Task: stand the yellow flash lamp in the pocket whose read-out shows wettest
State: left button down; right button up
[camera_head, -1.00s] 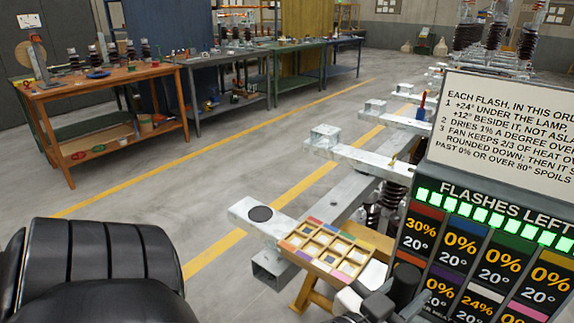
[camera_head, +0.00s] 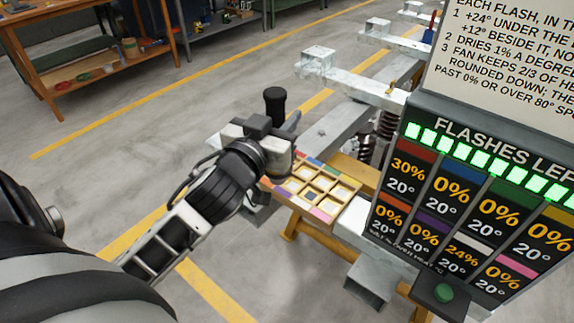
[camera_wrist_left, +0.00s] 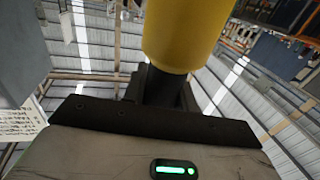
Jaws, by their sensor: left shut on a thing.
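My left gripper (camera_head: 266,142) is above the near-left end of the pocket tray (camera_head: 345,218). It is shut on the flash lamp. In the head view only a black upright end (camera_head: 275,100) sticks up from the jaws, and no yellow shows. In the left wrist view the lamp's yellow body (camera_wrist_left: 182,35) is joined to a black part between the jaws. The tray has two rows of pockets with coloured edge strips; the gripper hides its left corner. On the read-out board (camera_head: 470,210) red shows 30%, white 24%, other legible ones 0%. My right gripper is out of view.
The board stands close on the right, with a row of lit green lamps (camera_head: 490,160) and a green button (camera_head: 443,292) below. Metal beams (camera_head: 350,85) run behind the tray. A wooden workbench (camera_head: 90,70) stands far left. Open floor lies between.

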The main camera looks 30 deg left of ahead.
pick_arm(q)
jog(key=w+a, duration=0.5)
jog(key=w, duration=0.4)
jog(key=w+a+f+b, duration=0.1)
jog(key=w+f, duration=0.4)
jog(key=f, duration=0.5)
jog(key=shift+w+a+y+b, duration=0.2)
jog(key=shift+a+y+b, duration=0.15)
jog(key=shift+b, duration=0.2)
jog(key=shift+f, duration=0.15)
jog(key=c, duration=1.2)
grip_release()
jog(key=shift+f, duration=0.2)
jog(key=shift+o, duration=0.5)
jog(key=shift+s, duration=0.1)
jog(key=shift+r, duration=0.1)
